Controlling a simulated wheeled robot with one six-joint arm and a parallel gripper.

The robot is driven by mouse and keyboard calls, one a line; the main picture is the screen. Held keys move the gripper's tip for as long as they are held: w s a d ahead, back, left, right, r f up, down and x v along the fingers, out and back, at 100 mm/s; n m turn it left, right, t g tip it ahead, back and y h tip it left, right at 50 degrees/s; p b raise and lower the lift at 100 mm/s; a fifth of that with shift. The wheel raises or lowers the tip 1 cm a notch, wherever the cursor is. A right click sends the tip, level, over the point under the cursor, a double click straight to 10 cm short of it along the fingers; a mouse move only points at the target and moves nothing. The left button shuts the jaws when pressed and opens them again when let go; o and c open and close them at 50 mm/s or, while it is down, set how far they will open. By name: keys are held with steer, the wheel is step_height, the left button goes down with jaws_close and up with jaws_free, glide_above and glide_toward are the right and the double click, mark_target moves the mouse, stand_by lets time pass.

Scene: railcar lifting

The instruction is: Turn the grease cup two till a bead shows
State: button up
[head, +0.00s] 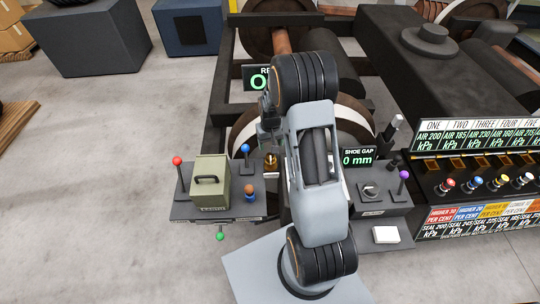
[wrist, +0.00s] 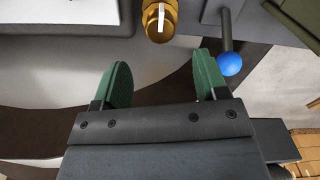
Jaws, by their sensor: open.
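A brass cup (wrist: 160,22) with a white pointer mark on its top shows at the top of the wrist view, cut off by the frame edge. It appears to be the small brass piece (head: 271,163) beside my arm in the head view. No number or bead of grease can be made out on it. My gripper (wrist: 162,70) is open and empty, its two green fingers apart. The cup lies beyond the fingertips, in line with the gap between them, not touching. In the head view the gripper is dark and partly hidden by my arm.
A blue-knobbed lever (wrist: 229,62) stands close to the right finger; it also shows in the head view (head: 245,149). A green box (head: 209,182) and a red-knobbed lever (head: 177,161) are at left. A shoe gap display (head: 358,157) reads 0 mm.

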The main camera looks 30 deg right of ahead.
mark_target(270, 155)
step_height(270, 155, down, 8)
steer(key=shift+f+p, duration=0.15)
steer(key=shift+p, duration=0.2)
steer(key=shift+c, duration=0.4)
